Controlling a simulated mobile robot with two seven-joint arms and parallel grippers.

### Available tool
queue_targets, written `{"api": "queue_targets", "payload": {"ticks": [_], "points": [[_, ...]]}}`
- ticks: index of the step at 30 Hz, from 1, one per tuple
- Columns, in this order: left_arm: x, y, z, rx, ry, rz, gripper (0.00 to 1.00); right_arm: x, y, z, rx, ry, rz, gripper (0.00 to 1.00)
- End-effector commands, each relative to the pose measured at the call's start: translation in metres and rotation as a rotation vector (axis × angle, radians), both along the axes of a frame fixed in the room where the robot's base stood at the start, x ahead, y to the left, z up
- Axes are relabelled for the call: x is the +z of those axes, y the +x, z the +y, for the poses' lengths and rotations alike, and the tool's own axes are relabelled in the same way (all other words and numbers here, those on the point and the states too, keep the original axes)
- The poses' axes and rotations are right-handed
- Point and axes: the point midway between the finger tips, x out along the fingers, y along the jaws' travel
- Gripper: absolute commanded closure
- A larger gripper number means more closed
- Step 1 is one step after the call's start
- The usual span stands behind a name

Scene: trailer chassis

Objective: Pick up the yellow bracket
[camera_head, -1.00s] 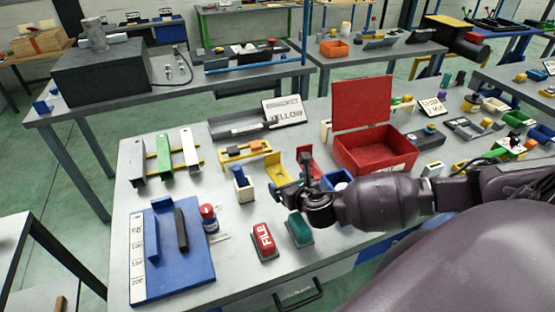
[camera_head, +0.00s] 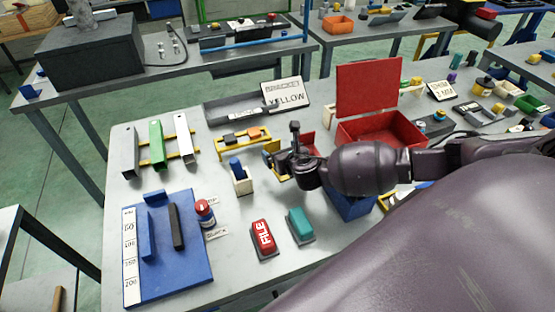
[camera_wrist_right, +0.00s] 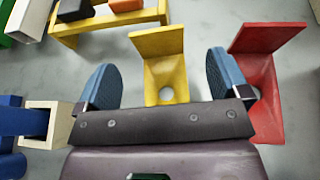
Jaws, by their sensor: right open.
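The yellow bracket (camera_wrist_right: 163,50) stands on the grey table, with an upright back plate and a base with a round hole. In the right wrist view it lies between the two blue fingertips of my right gripper (camera_wrist_right: 163,78), which is open with clear gaps on both sides. In the head view my right gripper (camera_head: 284,154) is over the bracket and hides most of it. My left gripper is not in view.
A red bracket (camera_wrist_right: 265,75) stands close beside the right finger. A cream holder with a blue piece (camera_wrist_right: 47,122) is at the left. A yellow rack (camera_wrist_right: 104,20) is behind. An open red box (camera_head: 381,137) stands to the right.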

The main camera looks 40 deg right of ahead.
Motion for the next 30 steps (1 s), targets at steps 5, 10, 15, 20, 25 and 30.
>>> {"api": "queue_targets", "payload": {"ticks": [5, 10, 15, 20, 25, 30], "points": [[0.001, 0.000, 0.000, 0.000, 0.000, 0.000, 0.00, -0.002, 0.008, 0.000, 0.001, 0.001, -0.001, 0.06], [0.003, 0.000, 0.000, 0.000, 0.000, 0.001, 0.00, -0.009, 0.028, -0.002, -0.001, 0.002, -0.001, 0.06], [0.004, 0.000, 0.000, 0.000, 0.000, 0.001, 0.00, -0.016, 0.043, -0.004, 0.000, 0.000, -0.001, 0.06], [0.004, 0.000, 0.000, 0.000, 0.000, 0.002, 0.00, -0.019, 0.049, -0.006, 0.000, 0.000, 0.001, 0.06], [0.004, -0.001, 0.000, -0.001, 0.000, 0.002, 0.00, -0.020, 0.050, -0.006, 0.000, 0.000, 0.001, 0.06], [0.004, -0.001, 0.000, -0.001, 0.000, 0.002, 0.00, -0.020, 0.050, -0.006, 0.000, 0.000, 0.001, 0.20]]}}
